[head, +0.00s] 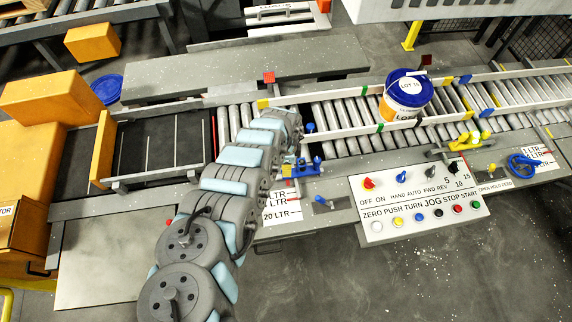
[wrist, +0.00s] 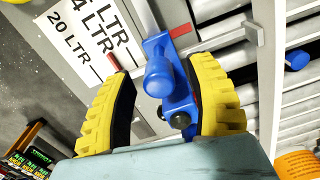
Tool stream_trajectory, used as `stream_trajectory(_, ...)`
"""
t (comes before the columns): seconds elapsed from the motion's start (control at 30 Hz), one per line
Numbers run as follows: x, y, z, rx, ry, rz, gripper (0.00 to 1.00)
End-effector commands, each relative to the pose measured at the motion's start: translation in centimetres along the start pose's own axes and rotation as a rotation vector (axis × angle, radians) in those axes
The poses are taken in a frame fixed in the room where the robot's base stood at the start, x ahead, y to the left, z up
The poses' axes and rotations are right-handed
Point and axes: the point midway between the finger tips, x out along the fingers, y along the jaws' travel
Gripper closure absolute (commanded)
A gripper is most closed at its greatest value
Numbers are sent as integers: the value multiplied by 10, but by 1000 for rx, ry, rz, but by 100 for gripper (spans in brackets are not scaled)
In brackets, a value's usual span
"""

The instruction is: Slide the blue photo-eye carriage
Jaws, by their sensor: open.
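The blue photo-eye carriage (head: 309,167) sits on the near side rail of the roller conveyor, beside the white litre scale (head: 282,207). In the wrist view the carriage (wrist: 158,50) has a rounded blue knob standing up toward me. My gripper (wrist: 164,75) is open, with one yellow ridged finger on each side of the knob. Gaps show between the knob and both fingers. The scale (wrist: 90,30) reads 20 LTR and 4 LTR, with a further LTR line partly cut off. In the head view my arm partly hides my gripper (head: 288,171).
A control panel (head: 418,203) with knobs and buttons lies right of the carriage. A yellow toggle clamp (head: 468,141) and a blue handwheel (head: 525,164) sit further right.

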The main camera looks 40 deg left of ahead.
Motion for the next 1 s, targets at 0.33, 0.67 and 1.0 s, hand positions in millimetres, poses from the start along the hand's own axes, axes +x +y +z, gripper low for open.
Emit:
stream_trajectory(0.33,6,1,2,0,-4,2,44)
stream_trajectory(0.67,6,1,2,0,-3,2,84)
stream_trajectory(1.0,6,1,5,0,-3,1,100)
